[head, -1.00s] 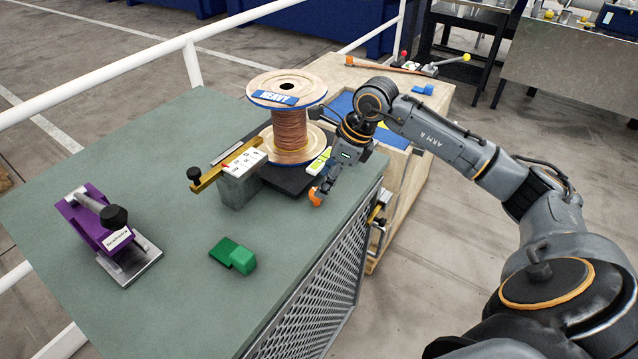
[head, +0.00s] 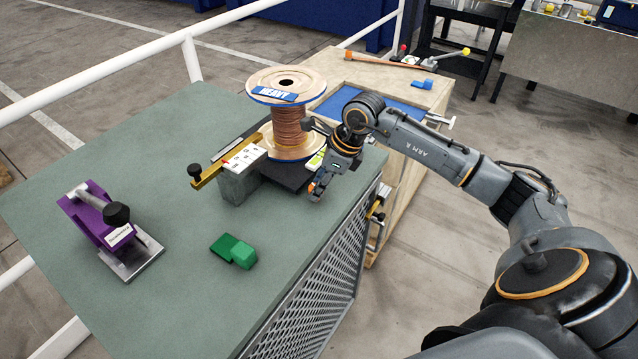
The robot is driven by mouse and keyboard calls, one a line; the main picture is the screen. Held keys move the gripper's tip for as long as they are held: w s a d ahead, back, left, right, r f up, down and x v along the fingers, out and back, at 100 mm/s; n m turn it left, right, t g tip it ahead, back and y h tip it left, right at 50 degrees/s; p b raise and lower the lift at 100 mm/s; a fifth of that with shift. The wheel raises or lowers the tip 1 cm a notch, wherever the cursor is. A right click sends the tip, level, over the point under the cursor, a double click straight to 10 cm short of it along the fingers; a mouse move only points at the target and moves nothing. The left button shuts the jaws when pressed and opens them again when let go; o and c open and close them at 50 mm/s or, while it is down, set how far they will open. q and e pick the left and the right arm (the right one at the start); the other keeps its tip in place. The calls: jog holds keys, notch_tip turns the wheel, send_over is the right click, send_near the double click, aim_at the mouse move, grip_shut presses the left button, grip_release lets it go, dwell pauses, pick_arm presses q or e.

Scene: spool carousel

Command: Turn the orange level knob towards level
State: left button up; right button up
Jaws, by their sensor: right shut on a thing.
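The orange level knob (head: 312,186) is at the right edge of the green-grey bench, near the dark carousel base. It is small and mostly covered by the fingers. My right gripper (head: 316,190) is shut on the knob, coming down from the upper right. The large wooden spool (head: 290,135), wound with copper wire and labelled HEAVY, stands on the dark base (head: 284,178) behind and left of the gripper. A yellow-green level strip (head: 316,160) shows partly beside the spool. My left gripper is not in view.
A brass bar with a black knob (head: 196,170) and a white-labelled grey block (head: 238,183) stand left of the spool. A purple clamp (head: 100,220) and a green block (head: 243,255) are on the bench (head: 180,290). A wooden cabinet (head: 412,105) stands behind.

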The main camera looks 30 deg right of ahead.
jog(key=shift+w+f+n+b, duration=0.1)
jog(key=shift+f+n+b, duration=0.05)
jog(key=shift+n+b, duration=0.55)
jog(key=shift+b, duration=0.1)
jog(key=shift+r, duration=0.2)
jog(key=o, duration=1.1)
jog(key=shift+o, duration=0.2)
jog(key=v, duration=1.2)
jog(key=shift+w+d, duration=0.2)
jog(key=shift+f, duration=0.1)
